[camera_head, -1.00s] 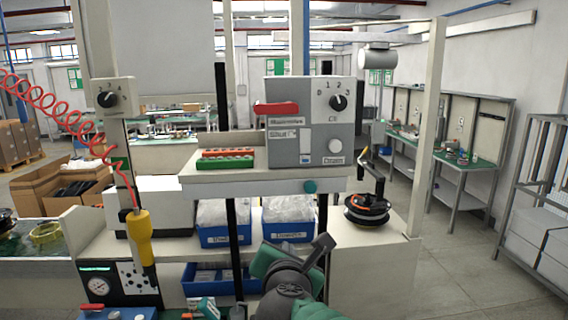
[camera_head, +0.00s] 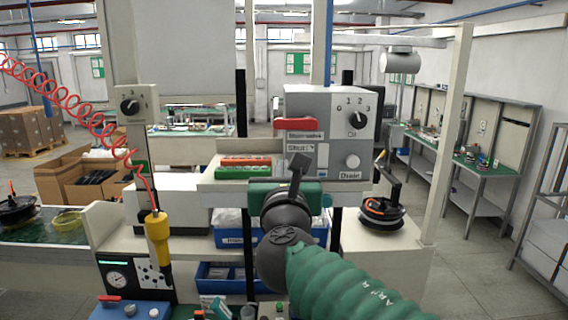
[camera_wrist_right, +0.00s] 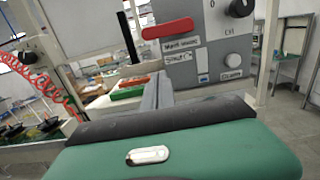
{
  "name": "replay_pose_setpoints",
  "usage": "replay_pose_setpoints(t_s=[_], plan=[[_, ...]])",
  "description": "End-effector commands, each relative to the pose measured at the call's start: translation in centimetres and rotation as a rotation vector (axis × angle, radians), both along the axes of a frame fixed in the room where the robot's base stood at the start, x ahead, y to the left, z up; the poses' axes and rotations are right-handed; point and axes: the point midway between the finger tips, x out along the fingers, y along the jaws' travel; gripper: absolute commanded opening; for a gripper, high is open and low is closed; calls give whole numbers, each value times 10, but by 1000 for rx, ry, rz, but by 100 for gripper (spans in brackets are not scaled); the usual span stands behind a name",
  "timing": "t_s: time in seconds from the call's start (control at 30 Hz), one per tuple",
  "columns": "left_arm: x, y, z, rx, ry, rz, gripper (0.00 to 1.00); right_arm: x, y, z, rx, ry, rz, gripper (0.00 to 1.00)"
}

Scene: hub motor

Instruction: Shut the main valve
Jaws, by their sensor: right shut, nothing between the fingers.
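The grey control box (camera_head: 335,130) stands on the shelf at the centre of the head view. It carries a red handle (camera_head: 296,127) above a label that seems to read main valve. The handle lies roughly level and also shows in the right wrist view (camera_wrist_right: 168,29). My right gripper (camera_head: 298,162) is shut and empty, in front of the box's lower left part and below the handle. In the wrist view its fingers (camera_wrist_right: 158,88) point towards the box, apart from the handle. My left gripper is not in view.
The box also has a black dial (camera_head: 357,119) and a pale round button (camera_head: 353,162). A green and red parts rack (camera_head: 245,167) stands just left of it. A spool (camera_head: 383,212) is on the right. A yellow tool (camera_head: 158,235) hangs from a red coiled hose on the left.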

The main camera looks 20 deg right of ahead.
Motion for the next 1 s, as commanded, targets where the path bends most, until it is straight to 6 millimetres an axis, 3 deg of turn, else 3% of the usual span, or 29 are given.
replay_pose_setpoints(t_s=[0.27,0.3,0.5,1.0], plan=[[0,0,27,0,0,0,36,59,-19,6,-2,3,-2,0],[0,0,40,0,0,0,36,58,-18,23,1,-1,0,0],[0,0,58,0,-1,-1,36,60,-18,43,1,-1,-1,0],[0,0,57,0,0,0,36,63,-18,42,7,-1,-1,0]])
